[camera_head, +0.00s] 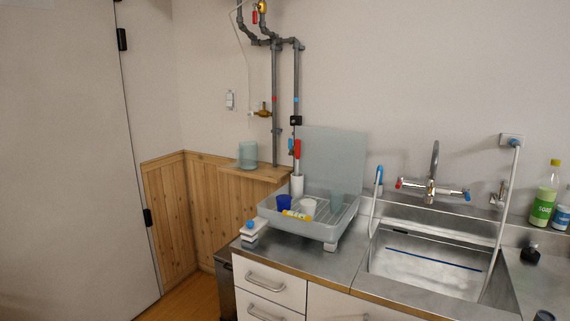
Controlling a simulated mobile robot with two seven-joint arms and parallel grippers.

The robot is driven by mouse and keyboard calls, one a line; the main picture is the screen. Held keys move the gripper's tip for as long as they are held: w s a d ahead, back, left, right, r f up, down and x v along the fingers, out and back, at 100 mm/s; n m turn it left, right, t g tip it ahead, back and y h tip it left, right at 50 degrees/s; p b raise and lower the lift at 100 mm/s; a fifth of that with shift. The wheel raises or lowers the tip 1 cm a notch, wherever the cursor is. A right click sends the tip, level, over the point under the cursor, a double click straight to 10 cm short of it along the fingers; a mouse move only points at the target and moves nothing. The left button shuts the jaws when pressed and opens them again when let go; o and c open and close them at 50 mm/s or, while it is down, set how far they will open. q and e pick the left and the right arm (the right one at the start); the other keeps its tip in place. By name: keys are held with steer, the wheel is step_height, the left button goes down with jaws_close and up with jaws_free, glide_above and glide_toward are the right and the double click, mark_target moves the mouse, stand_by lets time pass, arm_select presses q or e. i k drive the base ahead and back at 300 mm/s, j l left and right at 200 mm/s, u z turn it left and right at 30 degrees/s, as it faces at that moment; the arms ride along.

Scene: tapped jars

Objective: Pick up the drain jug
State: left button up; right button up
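A translucent blue-green jug-like vessel (247,155), which may be the drain jug, stands upright on a small wooden ledge (262,173) by the wall, left of the pipes. A brass tap (262,111) sticks out from the pipe above and slightly right of it. I cannot tell whether it holds liquid. Neither of my grippers shows in the head view.
The dish rack (285,222) on the steel counter holds a blue cup (284,202), a white cup (308,208) and a yellow item (297,215). A sink (430,265) with a faucet (432,188) lies right. Bottles (543,205) stand far right. Grey pipes (276,100) run down the wall.

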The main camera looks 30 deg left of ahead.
mark_target(247, 153)
steer(key=i+j+z, duration=0.2)
steer(key=j, duration=0.7)
steer(key=i+j+z, duration=0.25)
steer(key=j, duration=0.6)
steer(key=j+z, duration=0.2)
steer(key=j, duration=0.7)
steer(key=k, duration=0.05)
